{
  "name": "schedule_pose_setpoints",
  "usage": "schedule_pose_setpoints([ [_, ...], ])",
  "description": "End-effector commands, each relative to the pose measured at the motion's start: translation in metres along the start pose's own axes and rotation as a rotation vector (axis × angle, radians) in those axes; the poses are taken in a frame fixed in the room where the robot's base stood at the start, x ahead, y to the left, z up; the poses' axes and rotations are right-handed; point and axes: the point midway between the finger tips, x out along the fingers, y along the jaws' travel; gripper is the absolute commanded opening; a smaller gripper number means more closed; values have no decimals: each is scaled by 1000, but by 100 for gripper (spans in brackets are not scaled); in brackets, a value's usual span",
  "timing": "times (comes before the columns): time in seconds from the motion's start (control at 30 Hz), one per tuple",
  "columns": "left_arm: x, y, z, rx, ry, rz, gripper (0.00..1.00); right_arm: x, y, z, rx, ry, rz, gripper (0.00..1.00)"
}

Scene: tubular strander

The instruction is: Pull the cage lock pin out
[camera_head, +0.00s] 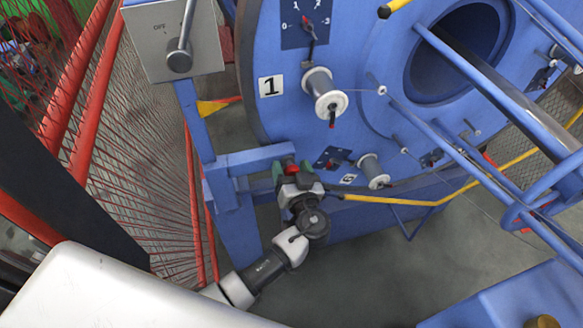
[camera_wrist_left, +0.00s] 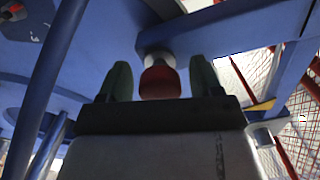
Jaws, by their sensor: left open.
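The cage lock pin shows as a red knob (camera_head: 291,170) at the end of a blue bracket beside the big blue cage disc. In the left wrist view the red knob (camera_wrist_left: 160,83) has a pale collar behind it, against the blue beam. My left gripper (camera_head: 292,167) is at the knob, with its green fingers one on each side. In the left wrist view the left gripper (camera_wrist_left: 161,77) is open, with a visible gap between each finger and the knob. The pin's shaft is hidden. My right gripper is not in view.
The blue bracket (camera_head: 248,158) and its post stand left of the disc (camera_head: 275,120), which carries white spools (camera_head: 331,103). A grey lever box (camera_head: 172,40) is at upper left. A red mesh fence (camera_head: 120,150) runs down the left. A yellow bar (camera_head: 400,201) extends right of the gripper.

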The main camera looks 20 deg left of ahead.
Motion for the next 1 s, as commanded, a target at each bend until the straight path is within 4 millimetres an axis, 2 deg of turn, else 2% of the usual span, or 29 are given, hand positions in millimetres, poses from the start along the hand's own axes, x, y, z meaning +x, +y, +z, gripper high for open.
schedule_pose_setpoints([
  [0.03,0,0,0,0,0,0,62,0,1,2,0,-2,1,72],
  [0.07,0,0,0,0,0,0,57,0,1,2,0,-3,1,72],
  [0.43,0,0,0,0,0,0,0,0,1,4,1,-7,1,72],
  [0.57,-5,1,2,0,-1,1,0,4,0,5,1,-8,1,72],
  [0.8,-34,1,2,-2,0,0,0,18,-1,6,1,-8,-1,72],
  [1.0,-36,0,0,1,-1,1,0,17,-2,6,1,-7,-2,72],
])
